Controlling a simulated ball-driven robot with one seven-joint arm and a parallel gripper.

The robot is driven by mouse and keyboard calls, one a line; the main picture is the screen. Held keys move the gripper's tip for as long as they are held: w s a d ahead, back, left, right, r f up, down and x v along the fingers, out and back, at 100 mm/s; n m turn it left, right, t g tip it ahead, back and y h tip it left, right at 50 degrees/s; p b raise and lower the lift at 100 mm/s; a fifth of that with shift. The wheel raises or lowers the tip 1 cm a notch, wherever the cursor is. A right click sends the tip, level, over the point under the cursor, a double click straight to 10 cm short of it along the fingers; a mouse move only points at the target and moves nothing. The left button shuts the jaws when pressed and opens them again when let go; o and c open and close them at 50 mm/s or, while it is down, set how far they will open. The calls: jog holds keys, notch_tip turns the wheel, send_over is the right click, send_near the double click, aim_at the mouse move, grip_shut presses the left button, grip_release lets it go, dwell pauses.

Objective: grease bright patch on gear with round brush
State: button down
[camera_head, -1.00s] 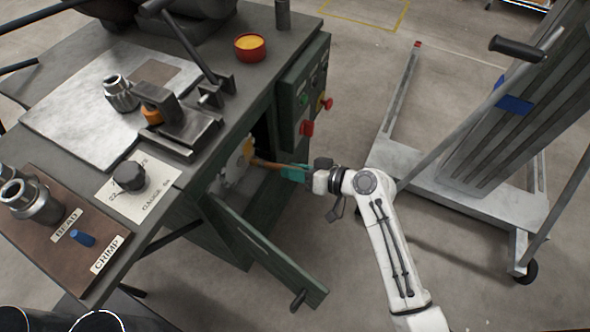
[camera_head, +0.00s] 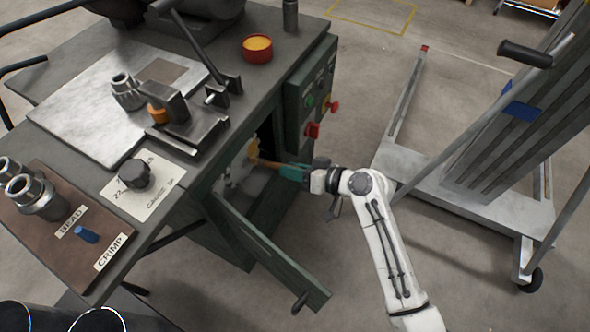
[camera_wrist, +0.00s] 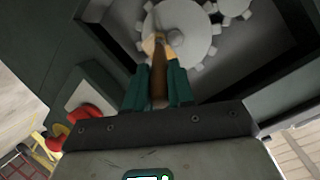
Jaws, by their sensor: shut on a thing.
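My gripper (camera_head: 292,172) reaches into the open cabinet under the bench, its green fingers shut on the brown handle of the round brush (camera_head: 267,163). In the wrist view, my gripper (camera_wrist: 158,88) holds the brush (camera_wrist: 158,60) pointing at the grey gear (camera_wrist: 190,22). The brush tip overlaps the gear face near its hub; whether it touches cannot be told. A yellowish patch (camera_head: 253,149) shows at the brush's far end in the head view. In the wrist view the bright patch is not clearly distinct from the brush tip.
A control panel with red knobs (camera_head: 312,130) stands right of the opening. A smaller gear (camera_wrist: 235,6) meshes beside the large one. A red tin of yellow grease (camera_head: 257,49) stands on the bench (camera_head: 300,50).

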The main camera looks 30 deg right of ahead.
jog(key=shift+w+d+b, duration=0.95)
jog(key=shift+w+d, duration=0.2)
jog(key=shift+d, duration=0.55)
jog(key=shift+s+a+p, duration=0.45)
jog(key=shift+s+a, duration=0.15)
jog(key=shift+a, duration=0.25)
jog(key=shift+s+a+p, duration=0.45)
jog(key=shift+s+a, duration=0.1)
jog(key=shift+a, duration=0.3)
jog(key=s+d, duration=0.3)
jog(key=s, duration=0.2)
jog(key=shift+d, duration=0.3)
